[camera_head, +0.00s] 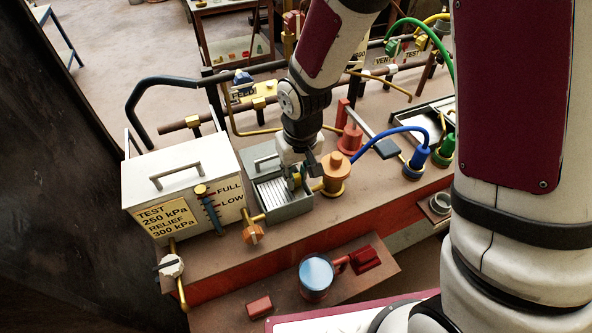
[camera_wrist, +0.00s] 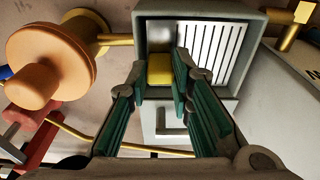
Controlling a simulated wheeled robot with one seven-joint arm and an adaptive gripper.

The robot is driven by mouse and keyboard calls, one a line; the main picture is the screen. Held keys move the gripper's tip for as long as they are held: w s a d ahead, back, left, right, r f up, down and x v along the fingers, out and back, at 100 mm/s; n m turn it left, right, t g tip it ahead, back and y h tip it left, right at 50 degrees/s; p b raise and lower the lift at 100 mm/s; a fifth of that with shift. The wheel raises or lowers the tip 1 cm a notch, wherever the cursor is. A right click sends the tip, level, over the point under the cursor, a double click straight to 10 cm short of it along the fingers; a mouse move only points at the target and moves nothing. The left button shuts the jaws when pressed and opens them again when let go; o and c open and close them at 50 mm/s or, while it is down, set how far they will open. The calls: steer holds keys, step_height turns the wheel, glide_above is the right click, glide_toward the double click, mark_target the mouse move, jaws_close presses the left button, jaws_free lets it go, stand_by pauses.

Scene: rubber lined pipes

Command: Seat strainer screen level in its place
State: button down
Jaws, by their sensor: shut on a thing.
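The strainer screen (camera_head: 272,192) is a pale slatted panel inside an open grey box (camera_head: 292,210). In the wrist view its white slats (camera_wrist: 212,50) lie within the rim of the grey box (camera_wrist: 205,13). My gripper (camera_head: 298,178) points down into the right side of the box. In the wrist view my gripper (camera_wrist: 160,72) has its green-lined fingers closed around a yellow grip (camera_wrist: 159,68) beside the slats. The screen looks roughly in line with the box walls. The fingers hide its near edge, and I cannot tell whether it rests fully level.
A white tank (camera_head: 185,175) stands close on the left. An orange capped fitting (camera_head: 336,172) stands close on the right. A lower shelf holds a blue-topped cup (camera_head: 316,275) and a red block (camera_head: 259,306).

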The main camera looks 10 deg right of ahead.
steer(key=shift+f, duration=0.3)
steer(key=c, duration=1.3)
jaws_free()
steer(key=shift+c, duration=0.2)
step_height(320, 180, up, 12)
steer(key=s, duration=0.1)
steer(key=shift+s+d, duration=0.15)
steer(key=shift+d, duration=0.1)
